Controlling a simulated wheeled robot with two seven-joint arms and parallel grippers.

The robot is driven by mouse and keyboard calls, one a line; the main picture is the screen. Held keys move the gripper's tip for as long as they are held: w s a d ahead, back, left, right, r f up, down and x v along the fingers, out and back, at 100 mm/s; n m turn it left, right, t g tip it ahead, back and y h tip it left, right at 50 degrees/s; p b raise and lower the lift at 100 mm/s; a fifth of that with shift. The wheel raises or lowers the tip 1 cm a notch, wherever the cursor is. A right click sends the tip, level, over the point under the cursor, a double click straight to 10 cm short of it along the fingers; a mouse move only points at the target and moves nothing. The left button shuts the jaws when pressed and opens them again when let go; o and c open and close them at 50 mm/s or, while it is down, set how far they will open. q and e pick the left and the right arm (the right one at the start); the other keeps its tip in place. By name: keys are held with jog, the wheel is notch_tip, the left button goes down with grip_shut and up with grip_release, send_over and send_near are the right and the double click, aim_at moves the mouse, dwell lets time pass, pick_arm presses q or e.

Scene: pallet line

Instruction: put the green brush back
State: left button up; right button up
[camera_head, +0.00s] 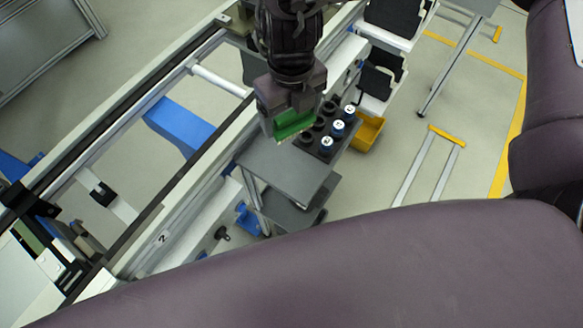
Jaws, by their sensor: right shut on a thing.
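My right gripper (290,106) comes in from the top of the picture and points down. It is shut on the green brush (293,125), whose green block shows below the fingers. The brush is over or just beside the far edge of the grey table (285,165). I cannot tell whether it touches anything there. To its right is a black holder (313,143) with round openings, some of them empty. My left gripper is not in view.
Several blue items with white tops, one of them a blue item (337,129), stand in the black holder. A yellow bin (367,131) is right of it.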

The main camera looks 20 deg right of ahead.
notch_tip(320, 180, down, 16)
jog(key=shift+s+r+b, duration=0.1)
jog(key=shift+r+b, duration=0.15)
jog(key=shift+b, duration=0.1)
notch_tip(320, 180, down, 3)
jog(key=shift+f+b, duration=0.2)
jog(key=shift+b, duration=0.15)
jog(key=shift+f, duration=0.45)
jog(key=shift+f+b, duration=0.2)
jog(key=shift+b, duration=0.1)
jog(key=o, duration=0.9)
jog(key=shift+r, duration=0.1)
jog(key=shift+r, duration=0.1)
